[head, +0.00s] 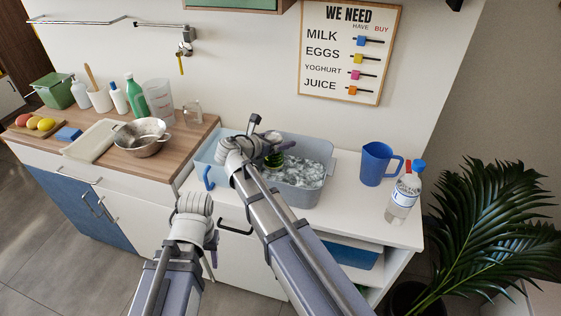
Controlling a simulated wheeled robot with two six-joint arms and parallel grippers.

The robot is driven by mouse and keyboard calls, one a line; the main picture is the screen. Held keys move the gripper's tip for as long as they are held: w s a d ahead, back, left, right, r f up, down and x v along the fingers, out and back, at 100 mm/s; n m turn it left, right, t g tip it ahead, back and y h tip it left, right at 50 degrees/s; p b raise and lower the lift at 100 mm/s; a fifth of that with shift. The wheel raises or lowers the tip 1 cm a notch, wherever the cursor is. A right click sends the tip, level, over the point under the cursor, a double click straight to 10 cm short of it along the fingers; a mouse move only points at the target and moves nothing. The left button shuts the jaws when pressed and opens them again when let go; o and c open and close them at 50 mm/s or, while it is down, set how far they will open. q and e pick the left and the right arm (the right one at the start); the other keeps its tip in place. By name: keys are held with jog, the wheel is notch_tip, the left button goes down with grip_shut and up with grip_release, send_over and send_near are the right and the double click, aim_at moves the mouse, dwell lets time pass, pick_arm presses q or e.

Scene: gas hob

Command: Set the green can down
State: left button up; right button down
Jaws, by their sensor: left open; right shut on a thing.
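The green can (275,160) shows as a small green patch at my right gripper (270,148), mostly hidden by the gripper and wrist. The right gripper is shut on it. In the head view they overlap the left part of a grey tub (300,195) with a white, icy-looking fill (307,172). I cannot tell whether the can touches the fill or hangs above it. My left gripper (197,207) is open and low in front of the counter; its fingers are mostly hidden behind its wrist.
A light blue container (207,150) stands left of the tub. A steel colander (142,140) sits on the wooden counter. White counter is free between tub and jug.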

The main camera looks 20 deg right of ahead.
jog(key=shift+f+b, duration=2.1)
jog(key=shift+f, duration=0.5)
jog(key=shift+r, duration=0.15)
jog(key=shift+c, duration=1.4)
grip_release()
jog(key=shift+f, duration=0.2)
jog(key=shift+o, duration=1.4)
jog(key=shift+r, duration=0.2)
